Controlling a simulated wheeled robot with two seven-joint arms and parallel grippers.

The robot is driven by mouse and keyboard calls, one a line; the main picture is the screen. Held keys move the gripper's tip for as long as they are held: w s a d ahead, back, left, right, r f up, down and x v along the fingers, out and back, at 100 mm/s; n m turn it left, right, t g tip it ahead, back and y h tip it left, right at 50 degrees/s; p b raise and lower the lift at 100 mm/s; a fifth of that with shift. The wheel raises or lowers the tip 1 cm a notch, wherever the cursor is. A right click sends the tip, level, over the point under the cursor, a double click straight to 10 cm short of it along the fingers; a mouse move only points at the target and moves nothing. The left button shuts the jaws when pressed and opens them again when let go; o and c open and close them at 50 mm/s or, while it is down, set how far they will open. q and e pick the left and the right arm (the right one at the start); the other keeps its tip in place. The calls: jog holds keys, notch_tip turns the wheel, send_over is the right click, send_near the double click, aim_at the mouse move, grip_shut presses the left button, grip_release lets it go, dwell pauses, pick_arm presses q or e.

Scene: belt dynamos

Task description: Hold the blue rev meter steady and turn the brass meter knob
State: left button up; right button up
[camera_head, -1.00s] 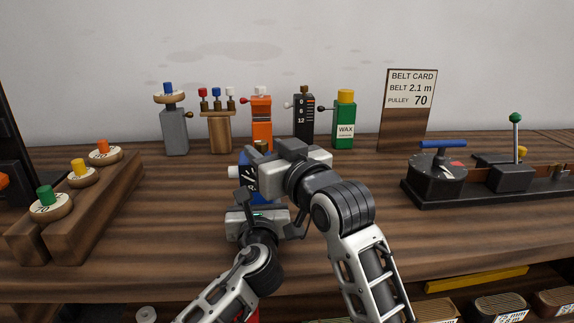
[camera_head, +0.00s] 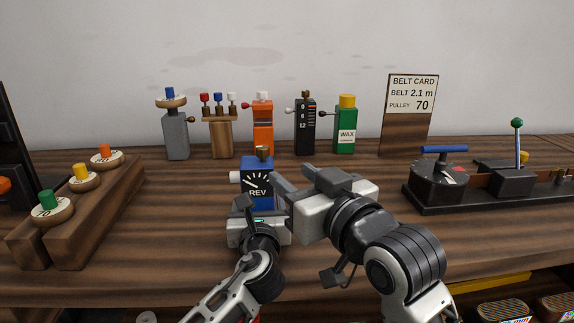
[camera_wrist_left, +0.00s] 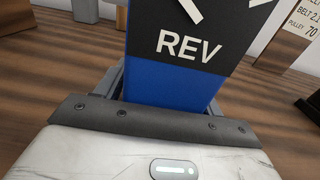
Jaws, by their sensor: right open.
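The blue rev meter (camera_head: 258,172) stands upright on the bench, its black dial marked REV facing me. The brass meter knob (camera_head: 264,152) is on its top. A white knob (camera_head: 235,177) sticks out from its left side. My left gripper (camera_head: 258,209) is shut on the meter's lower part. In the left wrist view the meter's blue body (camera_wrist_left: 170,85) sits between the fingers, a finger close against each side. My right gripper (camera_head: 292,181) is open and empty, just right of the meter and below the brass knob, apart from the knob.
Behind the meter stand a grey post (camera_head: 177,135), a wooden stand (camera_head: 221,138), an orange device (camera_head: 263,128), a black gauge (camera_head: 305,130) and a green wax bottle (camera_head: 345,125). A pulley rack (camera_head: 75,225) is left, a black dynamo base (camera_head: 470,199) right. Bench between is clear.

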pick_arm(q)
jog(key=shift+o, duration=0.7)
